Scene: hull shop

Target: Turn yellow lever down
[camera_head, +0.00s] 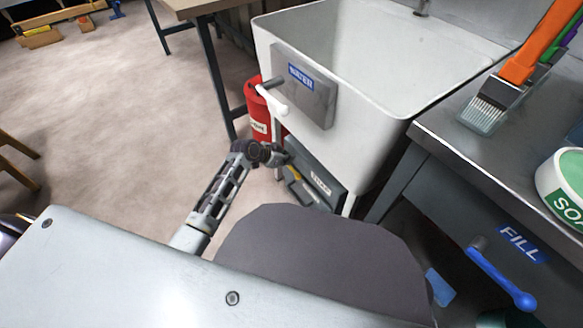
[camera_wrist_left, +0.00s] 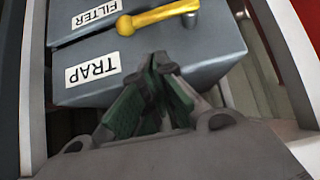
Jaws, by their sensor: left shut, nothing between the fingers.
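The yellow lever (camera_wrist_left: 158,17) shows near the top of the left wrist view. It lies nearly level there, its rounded knob at the left and its grey pivot at the right, on a grey box (camera_wrist_left: 210,62) labelled TRAP and FILTER. In the head view only a small yellow part (camera_head: 294,173) of it shows, below the sink. My left gripper (camera_head: 272,155) is beside the grey box. In the left wrist view its fingertips (camera_wrist_left: 160,62) are together, empty, in front of the TRAP face and apart from the lever. My right gripper is not in view.
A white sink (camera_head: 375,100) stands above the box, with a white WATER lever (camera_head: 272,98) on its front. At the right is a grey counter with a blue FILL lever (camera_head: 505,280). Open floor lies at the left.

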